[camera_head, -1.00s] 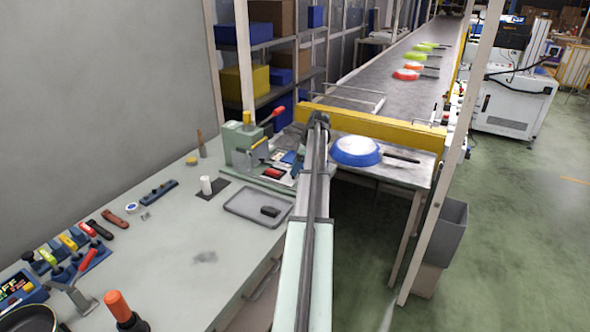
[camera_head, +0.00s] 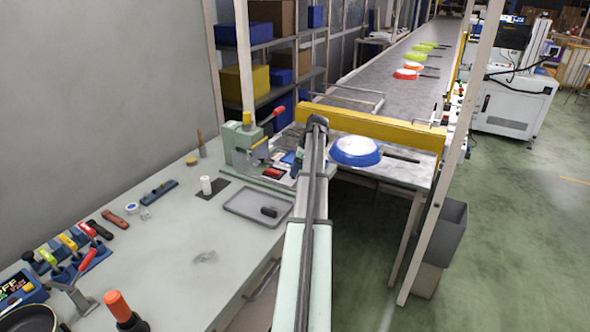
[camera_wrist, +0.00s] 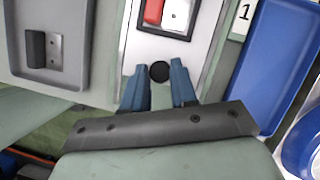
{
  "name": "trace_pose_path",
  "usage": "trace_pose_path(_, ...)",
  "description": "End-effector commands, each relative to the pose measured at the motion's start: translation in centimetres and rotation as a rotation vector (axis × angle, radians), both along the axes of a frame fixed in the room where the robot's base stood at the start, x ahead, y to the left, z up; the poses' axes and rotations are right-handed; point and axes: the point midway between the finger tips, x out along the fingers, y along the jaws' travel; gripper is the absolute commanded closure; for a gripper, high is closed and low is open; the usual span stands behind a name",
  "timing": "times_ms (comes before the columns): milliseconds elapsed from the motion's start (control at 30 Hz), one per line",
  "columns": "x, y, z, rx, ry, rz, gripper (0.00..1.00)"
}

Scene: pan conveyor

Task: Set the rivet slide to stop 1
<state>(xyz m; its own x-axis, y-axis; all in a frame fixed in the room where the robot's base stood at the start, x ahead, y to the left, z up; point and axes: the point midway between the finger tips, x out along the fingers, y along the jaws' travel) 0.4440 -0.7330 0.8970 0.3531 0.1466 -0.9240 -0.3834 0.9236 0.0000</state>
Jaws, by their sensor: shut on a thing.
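In the wrist view, my gripper (camera_wrist: 159,78) has its two blue fingers on either side of a round black knob (camera_wrist: 160,71) and is shut on it. The knob sits at the near edge of a pale metal plate (camera_wrist: 190,45). A number 1 label (camera_wrist: 244,13) lies up and to the right of the knob. In the head view, the green rivet press (camera_head: 243,143) with its red lever stands at the back of the bench. I cannot tell which stop the slide is at.
A grey tray (camera_head: 238,210) holding a black block (camera_head: 269,212) lies beside the press, and a blue tray (camera_wrist: 268,72) is on the knob's other side. A blue pan (camera_head: 355,152) rests at the conveyor's near end. The bench front middle is mostly clear.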

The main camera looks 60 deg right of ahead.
Motion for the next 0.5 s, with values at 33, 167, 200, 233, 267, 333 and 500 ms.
trace_pose_path(33, 0.00, 0.01, 0.00, 0.000, 0.000, 0.000, 0.97)
trace_pose_path(167, 0.00, 0.01, 0.01, 0.000, 0.000, 0.000, 1.00)
trace_pose_path(200, 0.00, 0.01, 0.01, 0.000, 0.000, 0.000, 1.00)
trace_pose_path(233, 0.00, 0.01, 0.01, 0.000, 0.000, 0.000, 1.00)
trace_pose_path(267, 0.00, 0.01, 0.01, 0.000, 0.000, 0.000, 1.00)
trace_pose_path(333, 0.00, 0.01, 0.01, 0.000, 0.000, 0.000, 1.00)
trace_pose_path(500, 0.45, -0.04, 0.02, 0.000, 0.000, 0.001, 1.00)
